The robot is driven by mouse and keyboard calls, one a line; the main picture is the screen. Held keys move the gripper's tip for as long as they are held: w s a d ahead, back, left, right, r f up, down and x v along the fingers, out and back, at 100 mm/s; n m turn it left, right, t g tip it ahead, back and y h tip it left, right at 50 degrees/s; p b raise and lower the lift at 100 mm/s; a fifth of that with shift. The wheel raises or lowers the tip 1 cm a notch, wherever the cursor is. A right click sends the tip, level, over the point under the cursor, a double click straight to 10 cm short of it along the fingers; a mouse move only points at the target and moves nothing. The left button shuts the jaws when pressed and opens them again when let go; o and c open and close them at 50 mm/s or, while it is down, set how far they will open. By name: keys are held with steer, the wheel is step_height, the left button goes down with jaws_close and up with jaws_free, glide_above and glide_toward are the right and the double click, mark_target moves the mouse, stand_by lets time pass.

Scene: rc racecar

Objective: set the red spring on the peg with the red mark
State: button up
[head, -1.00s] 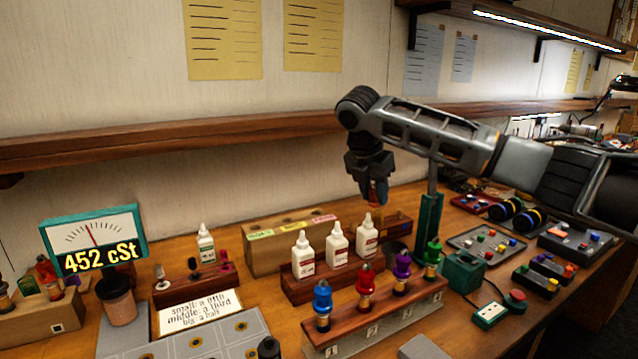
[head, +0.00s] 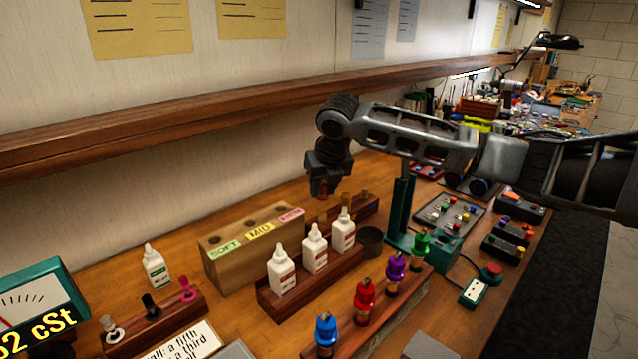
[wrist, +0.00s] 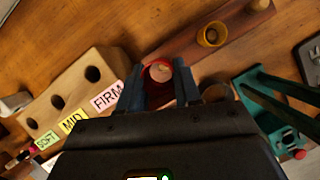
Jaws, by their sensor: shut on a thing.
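My gripper (head: 322,192) points down over the left end of the dark wooden peg rack (head: 362,208) at the back of the bench. In the wrist view, my gripper (wrist: 160,88) is shut on the red spring (wrist: 146,76), seen as a red ring between the fingers. A round pale wooden top shows inside the ring; I cannot tell how far the spring is down around it. The rack (wrist: 180,52) also holds a yellow spring (wrist: 211,36) around another peg, and a bare peg (wrist: 258,5) at its far end. No red mark is visible.
A wooden block with holes labelled SOFT, MID and FIRM (head: 225,268) stands left of the rack. White bottles (head: 314,250) stand in front. A dark cup (head: 370,241) and a green stand (head: 403,205) are close on the right.

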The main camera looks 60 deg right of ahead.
mark_target(323, 213)
steer(key=shift+f+b, duration=0.95)
steer(key=shift+f, duration=0.6)
steer(key=shift+f+b, duration=1.15)
steer(key=shift+f, duration=0.9)
steer(key=o, duration=1.1)
steer(key=shift+r, duration=0.1)
steer(key=b+v, duration=0.1)
steer(key=v, duration=0.6)
steer(key=shift+s+r, duration=0.15)
steer(key=shift+r, duration=0.15)
